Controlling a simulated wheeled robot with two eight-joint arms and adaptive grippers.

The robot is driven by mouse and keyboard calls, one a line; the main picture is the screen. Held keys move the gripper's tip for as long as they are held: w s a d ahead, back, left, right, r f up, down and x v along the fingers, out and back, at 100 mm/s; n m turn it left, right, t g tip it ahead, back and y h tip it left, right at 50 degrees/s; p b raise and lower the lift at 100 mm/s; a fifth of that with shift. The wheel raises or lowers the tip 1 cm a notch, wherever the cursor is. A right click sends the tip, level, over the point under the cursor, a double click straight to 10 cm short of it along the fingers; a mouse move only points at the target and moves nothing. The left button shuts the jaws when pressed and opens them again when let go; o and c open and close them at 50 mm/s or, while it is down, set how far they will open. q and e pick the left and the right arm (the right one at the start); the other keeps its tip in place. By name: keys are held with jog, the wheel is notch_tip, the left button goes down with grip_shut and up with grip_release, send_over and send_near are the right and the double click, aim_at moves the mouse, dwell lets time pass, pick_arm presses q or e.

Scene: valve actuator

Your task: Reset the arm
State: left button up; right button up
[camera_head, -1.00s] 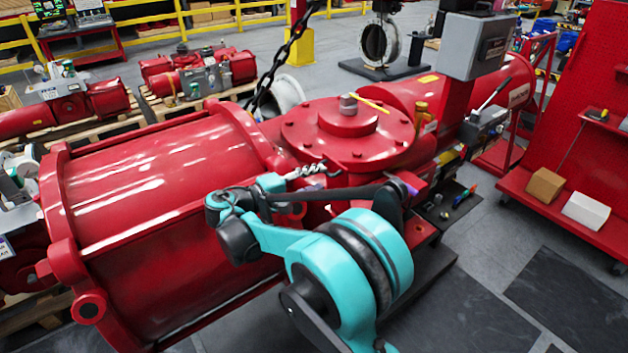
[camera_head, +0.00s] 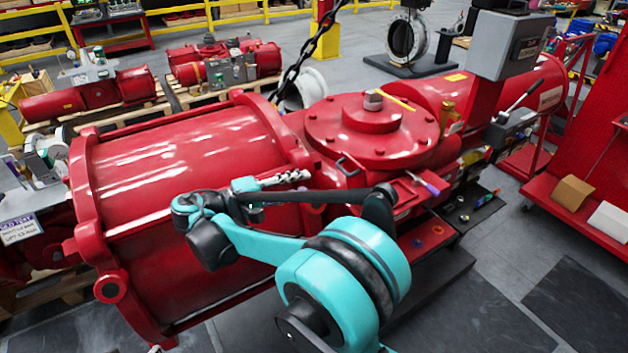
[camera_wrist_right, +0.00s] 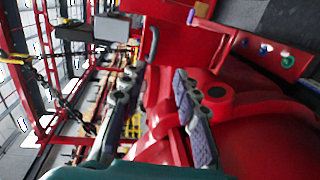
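My right arm (camera_head: 350,262), teal and black, is bent in front of the large red valve actuator (camera_head: 180,165). Its right gripper (camera_head: 302,177) shows nearly edge-on in the head view, over the actuator between the big cylinder and the round bolted cover (camera_head: 372,128). In the right wrist view the two grey fingers of the right gripper (camera_wrist_right: 156,76) stand apart with nothing between them. I cannot tell how far they are from the red surface behind. My left gripper is in neither view.
A grey control box (camera_head: 507,45) stands at the actuator's right end. A screwdriver with a purple handle (camera_head: 432,187) lies by the cover. A chain (camera_head: 312,45) hangs behind. A red rack (camera_head: 600,165) stands at right, and the floor at lower right is clear.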

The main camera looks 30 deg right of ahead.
jog(key=shift+s+a+r, duration=0.1)
jog(key=shift+a, duration=0.4)
jog(key=s+d+f+n+t+y+b, duration=0.2)
jog(key=s+d+f+y+b, duration=0.2)
jog(key=s+f+y, duration=0.6)
jog(key=s+a+f+m+t+y+b, duration=0.3)
jog(key=s+a+f+y, duration=0.3)
jog(key=f, duration=0.5)
jog(key=s+a+t, duration=0.1)
jog(key=s+a, duration=0.1)
jog(key=a, duration=0.1)
jog(key=shift+a+f+b, duration=0.15)
jog(key=shift+a+b, duration=0.05)
jog(key=shift+b, duration=0.2)
